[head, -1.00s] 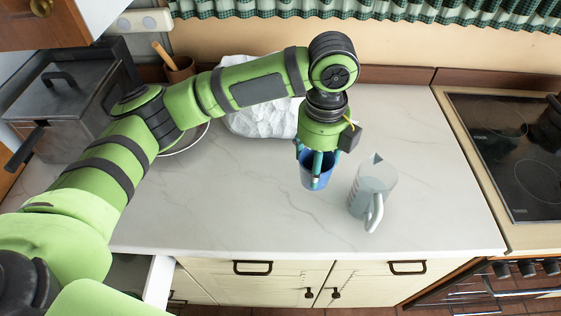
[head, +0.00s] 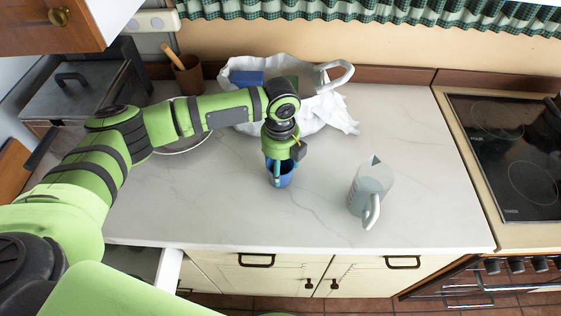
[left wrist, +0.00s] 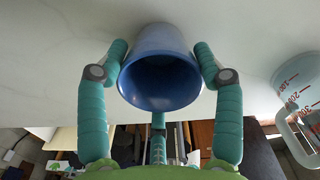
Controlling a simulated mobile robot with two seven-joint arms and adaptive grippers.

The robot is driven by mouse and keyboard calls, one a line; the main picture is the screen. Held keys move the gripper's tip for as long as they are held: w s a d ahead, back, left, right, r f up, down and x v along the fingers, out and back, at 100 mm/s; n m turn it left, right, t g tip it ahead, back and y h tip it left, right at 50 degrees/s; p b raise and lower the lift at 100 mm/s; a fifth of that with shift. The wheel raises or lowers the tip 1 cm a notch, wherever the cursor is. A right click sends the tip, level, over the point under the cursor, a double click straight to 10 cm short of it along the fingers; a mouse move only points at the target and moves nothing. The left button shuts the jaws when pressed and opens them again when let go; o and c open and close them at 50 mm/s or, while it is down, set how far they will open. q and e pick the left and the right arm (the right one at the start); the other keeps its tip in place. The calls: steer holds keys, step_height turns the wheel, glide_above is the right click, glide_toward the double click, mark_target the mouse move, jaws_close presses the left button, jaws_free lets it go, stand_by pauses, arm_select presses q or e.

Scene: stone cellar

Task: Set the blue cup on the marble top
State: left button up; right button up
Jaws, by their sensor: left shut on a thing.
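The blue cup (head: 287,178) is held in my left gripper (head: 279,172), over the middle of the marble top (head: 225,205). In the left wrist view the cup (left wrist: 160,82) sits between the teal fingers of the gripper (left wrist: 161,52), its open mouth facing the camera. The cup looks about upright and low over the marble; I cannot tell whether its base touches. The fingers hide part of the cup in the head view. My right gripper is not in view.
A clear measuring jug (head: 370,190) stands right of the cup; it also shows in the left wrist view (left wrist: 300,100). A white bag (head: 335,108) with a blue item (head: 246,78) lies behind my arm. The stove (head: 510,150) is at right. Marble left and front of the cup is clear.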

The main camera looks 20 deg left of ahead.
arm_select(q)
steer(key=shift+f, duration=0.1)
steer(key=o, duration=1.3)
steer(key=shift+c, duration=0.2)
step_height(320, 180, up, 12)
steer(key=b, duration=0.3)
steer(key=shift+r, duration=0.2)
